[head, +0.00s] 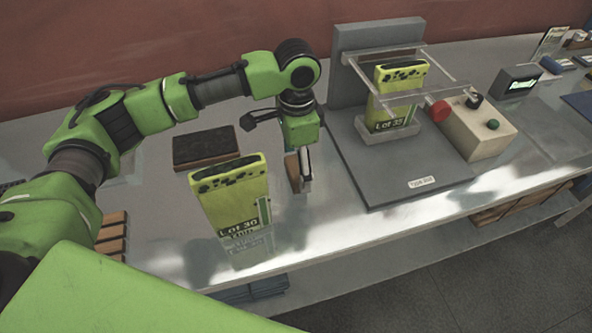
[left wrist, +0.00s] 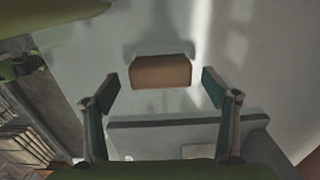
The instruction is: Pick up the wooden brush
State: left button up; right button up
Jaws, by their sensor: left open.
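The wooden brush (head: 291,168) is a small brown block standing on the metal table between the Lot 30 bag and the grey machine base. My left gripper (head: 302,172) points down at it from above, and its near finger partly hides the brush. In the left wrist view the brush (left wrist: 160,72) shows as a brown block ahead of the gap between the two open fingers (left wrist: 160,92). It appears centred, with space on both sides. I cannot tell how far below the fingertips it lies. My right gripper is not in view.
A yellow-green Lot 30 bag (head: 232,195) stands left of the gripper. A dark block (head: 205,147) lies behind it. To the right, a grey machine base (head: 405,185) holds a Lot 33 bag (head: 398,90) under a clear frame, beside a control box (head: 470,128) with buttons.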

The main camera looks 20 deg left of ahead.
pick_arm(q)
jog(key=shift+a+f, duration=0.1)
jog(key=shift+f, duration=1.25)
jog(key=c, duration=1.2)
jog(key=shift+r, duration=0.2)
jog(key=shift+r+b, duration=0.3)
jog(key=shift+r, duration=0.3)
jog(key=s+d+r+b, duration=0.2)
jog(key=d+r, duration=0.9)
jog(key=d, duration=0.2)
jog(key=shift+s+d+r+b, duration=0.3)
jog(key=shift+s+d+b, duration=0.1)
